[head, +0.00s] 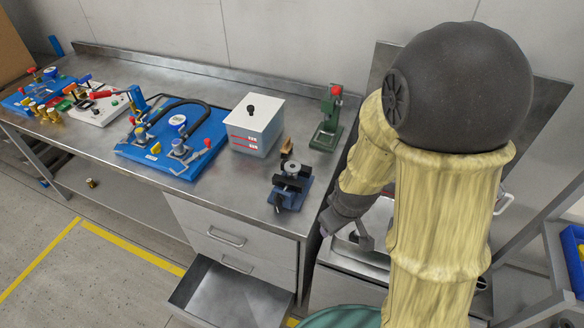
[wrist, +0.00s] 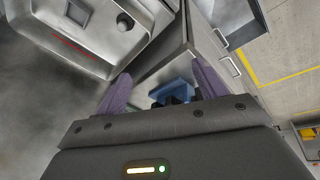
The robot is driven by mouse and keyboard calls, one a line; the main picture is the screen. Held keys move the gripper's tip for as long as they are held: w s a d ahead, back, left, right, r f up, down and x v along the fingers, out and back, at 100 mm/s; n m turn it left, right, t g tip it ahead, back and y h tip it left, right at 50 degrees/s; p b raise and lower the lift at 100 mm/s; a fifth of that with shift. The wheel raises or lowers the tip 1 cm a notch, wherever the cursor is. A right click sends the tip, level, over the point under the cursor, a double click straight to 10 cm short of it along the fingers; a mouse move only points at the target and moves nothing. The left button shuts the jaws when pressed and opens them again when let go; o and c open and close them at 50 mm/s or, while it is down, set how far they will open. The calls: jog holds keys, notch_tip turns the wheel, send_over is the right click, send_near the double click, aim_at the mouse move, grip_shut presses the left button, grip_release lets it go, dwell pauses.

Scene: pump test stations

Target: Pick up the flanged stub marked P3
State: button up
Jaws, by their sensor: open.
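A grey round flanged part (head: 292,166) sits in a small blue vise (head: 292,192) near the front right corner of the bench. It may be the flanged stub, but no P3 mark is readable. My gripper (wrist: 160,76) is open, its two purple fingers spread and nothing seen between them. In the head view, my arm hangs right of the bench, with the gripper partly hidden beside the bench's right end. In the wrist view, a blue object (wrist: 172,91), possibly the vise, shows beyond the fingers, partly hidden by the gripper body.
A white box (head: 257,125) and a green press (head: 327,120) stand behind the vise. A blue pump board (head: 170,145) with a black hose lies left of them. Several brass fittings lie farther left. An open drawer (head: 232,293) juts out below the bench front.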

jog(key=w+a+f+n+t+h+p, duration=0.1)
jog(key=w+a+f+n+p, duration=0.2)
jog(key=n, duration=0.4)
jog(key=n+t+p, duration=0.3)
jog(key=n+t, duration=0.6)
jog(key=n, duration=1.2)
send_near(291, 170)
jog(key=v, duration=0.5)
jog(key=shift+s+a, duration=0.15)
jog(key=p+x, duration=0.3)
jog(key=x, duration=0.8)
jog(key=shift+w+p, duration=0.3)
jog(key=shift+w+f, duration=0.2)
jog(key=shift+w, duration=0.05)
